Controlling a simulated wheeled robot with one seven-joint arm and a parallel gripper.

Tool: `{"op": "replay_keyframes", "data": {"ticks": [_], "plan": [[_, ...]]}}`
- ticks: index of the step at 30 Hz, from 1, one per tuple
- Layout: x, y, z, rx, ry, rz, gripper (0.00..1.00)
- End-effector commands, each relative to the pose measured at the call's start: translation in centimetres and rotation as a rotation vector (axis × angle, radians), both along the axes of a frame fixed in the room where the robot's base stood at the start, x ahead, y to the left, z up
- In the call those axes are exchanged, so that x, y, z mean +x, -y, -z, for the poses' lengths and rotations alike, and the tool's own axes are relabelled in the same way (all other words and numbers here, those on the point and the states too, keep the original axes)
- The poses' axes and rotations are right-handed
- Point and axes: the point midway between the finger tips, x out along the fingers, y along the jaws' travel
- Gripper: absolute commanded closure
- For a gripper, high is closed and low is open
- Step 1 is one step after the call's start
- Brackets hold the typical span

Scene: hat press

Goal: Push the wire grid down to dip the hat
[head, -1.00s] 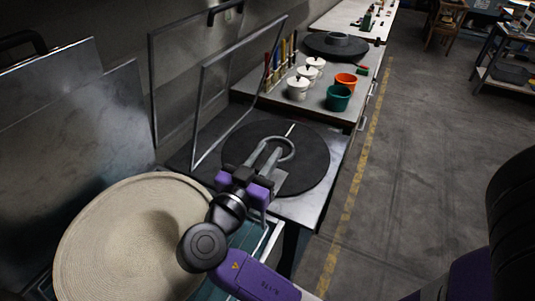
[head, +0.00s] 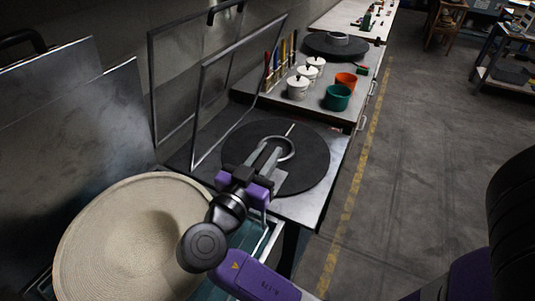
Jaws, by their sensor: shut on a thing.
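The hat (head: 130,235) is a wide, round, beige brim-up shape at the lower left, cut by the frame's edge. A teal basin (head: 240,240) shows partly beside it, behind my arm. My gripper (head: 268,158) is right of the hat, its grey fingers pointing away over the black disc. The fingers are close together, shut on what looks like a thin pale rod (head: 290,130) that shows past their tips. I cannot tell whether this rod belongs to the wire grid. A mesh panel in a metal frame (head: 197,110) stands upright beyond the hat.
The black disc (head: 316,165) with a metal ring lies on the bench under my fingers. Metal panels (head: 50,120) stand at left. Floor at right is open.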

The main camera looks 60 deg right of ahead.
Motion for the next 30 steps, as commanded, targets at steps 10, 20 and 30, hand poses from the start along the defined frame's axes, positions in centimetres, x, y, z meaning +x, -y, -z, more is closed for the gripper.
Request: {"op": "replay_keyframes", "data": {"ticks": [10, 20, 30], "plan": [[0.0, -0.1, 4.0, 0.0, 0.0, -0.001, 1.0], [0.0, -0.1, 10.4, 0.0, 0.0, -0.001, 1.0], [0.0, -0.1, 16.4, 0.001, -0.001, -0.001, 1.0]]}}
